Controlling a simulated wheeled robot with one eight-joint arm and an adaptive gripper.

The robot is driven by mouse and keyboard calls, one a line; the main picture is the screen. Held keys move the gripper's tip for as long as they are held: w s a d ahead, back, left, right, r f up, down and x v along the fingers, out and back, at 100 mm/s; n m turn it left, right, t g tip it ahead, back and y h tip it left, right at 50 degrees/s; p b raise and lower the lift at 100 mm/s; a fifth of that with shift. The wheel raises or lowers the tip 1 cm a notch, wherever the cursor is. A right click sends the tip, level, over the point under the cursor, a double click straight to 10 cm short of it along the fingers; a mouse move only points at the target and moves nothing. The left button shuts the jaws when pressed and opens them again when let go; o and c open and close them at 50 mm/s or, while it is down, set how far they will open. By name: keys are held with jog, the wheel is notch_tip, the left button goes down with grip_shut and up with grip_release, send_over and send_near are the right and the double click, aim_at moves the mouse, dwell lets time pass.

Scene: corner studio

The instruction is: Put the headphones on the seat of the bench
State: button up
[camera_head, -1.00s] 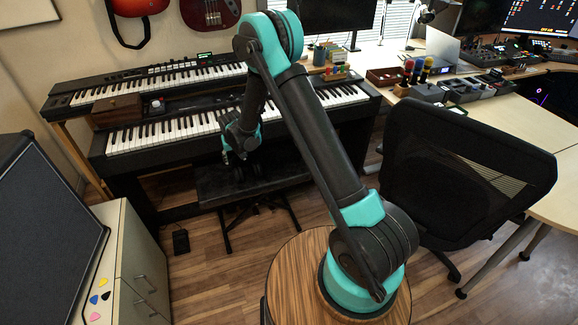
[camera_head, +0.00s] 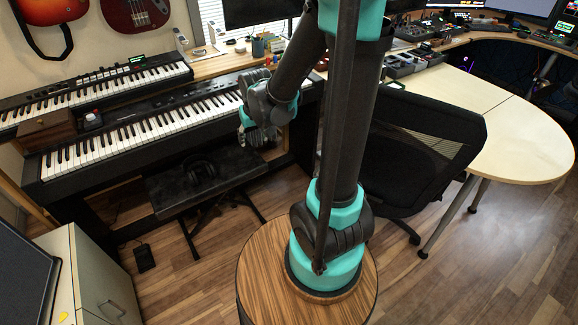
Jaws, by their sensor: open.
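The black headphones (camera_head: 201,172) lie on the dark seat of the bench (camera_head: 228,165), near its middle. They are dark on dark, so their outline is faint. The bench stands on crossed black legs in front of the lower keyboard. My gripper (camera_head: 257,139) is open, above and to the right of the headphones in the picture, by the right end of the bench. It is apart from the headphones and I see nothing in it.
Two stacked keyboards (camera_head: 150,128) stand right behind the bench. A black mesh chair (camera_head: 425,150) is to the right, by a light desk (camera_head: 520,145). A cabinet (camera_head: 85,275) is at the lower left. A small black pedal (camera_head: 144,257) lies on the floor.

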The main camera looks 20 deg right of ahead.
jog(key=s+d, duration=0.3)
jog(key=s, duration=0.4)
jog(key=s+d+f+m, duration=0.1)
jog(key=s+d, duration=0.3)
jog(key=s, duration=0.4)
jog(key=shift+s+d, duration=0.2)
